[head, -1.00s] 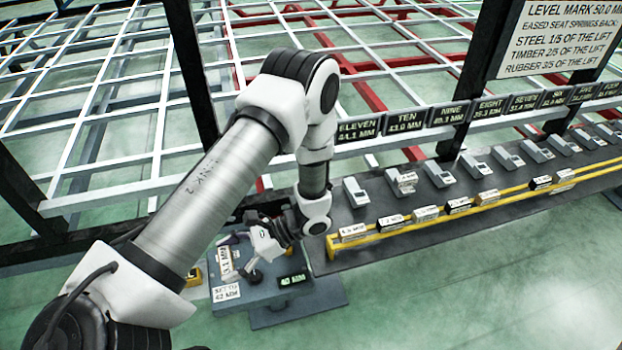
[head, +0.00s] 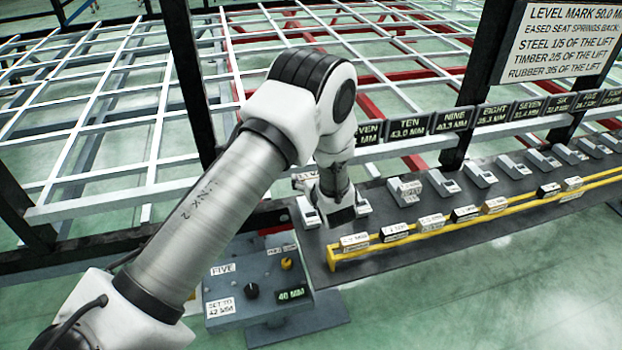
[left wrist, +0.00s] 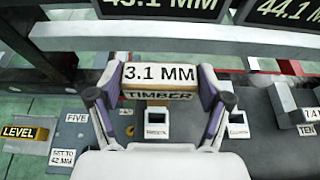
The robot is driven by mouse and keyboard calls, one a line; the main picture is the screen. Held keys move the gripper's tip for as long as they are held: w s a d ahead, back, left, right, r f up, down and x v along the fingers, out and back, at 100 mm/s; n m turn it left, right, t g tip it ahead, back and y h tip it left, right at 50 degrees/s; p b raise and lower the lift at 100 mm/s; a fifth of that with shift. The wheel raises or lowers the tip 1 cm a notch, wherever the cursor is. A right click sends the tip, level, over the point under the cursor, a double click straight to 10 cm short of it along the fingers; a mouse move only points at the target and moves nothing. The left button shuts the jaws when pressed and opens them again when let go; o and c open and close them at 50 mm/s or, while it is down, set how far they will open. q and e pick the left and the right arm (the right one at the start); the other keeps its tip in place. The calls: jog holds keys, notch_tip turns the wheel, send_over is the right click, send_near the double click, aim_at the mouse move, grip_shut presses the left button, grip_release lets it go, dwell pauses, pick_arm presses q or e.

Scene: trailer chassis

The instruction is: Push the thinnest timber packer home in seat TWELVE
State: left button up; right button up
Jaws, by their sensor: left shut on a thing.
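My left gripper (head: 328,205) is over the left end of the dark seat rail (head: 395,208) in the head view, mostly hidden by its own arm. In the left wrist view, the gripper (left wrist: 160,86) is shut on a packer labelled 3.1 MM TIMBER (left wrist: 158,74), held across between the fingers. Below and beyond it in that view are a white seat block (left wrist: 157,123) and another (left wrist: 237,125) to its right. A display cut off at the top (left wrist: 165,6) has no readable seat name. I cannot tell whether the packer touches a seat. My right gripper is not in view.
A blue-grey box (head: 225,290) with a FIVE label, knobs and a 40 MM display (head: 292,294) stands left of the rail. A yellow rack (head: 440,228) holding several labelled packers runs along the rail's front. White frame bars (head: 110,195) lie behind.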

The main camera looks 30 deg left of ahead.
pick_arm(q)
jog(key=shift+s+d, duration=0.1)
notch_tip(320, 180, down, 6)
jog(key=b, duration=0.5)
jog(key=shift+s+d, duration=0.15)
jog(key=shift+b, duration=0.3)
dwell(1.2)
jog(key=shift+f+b, duration=2.15)
jog(key=shift+f, duration=0.5)
jog(key=o, duration=1.1)
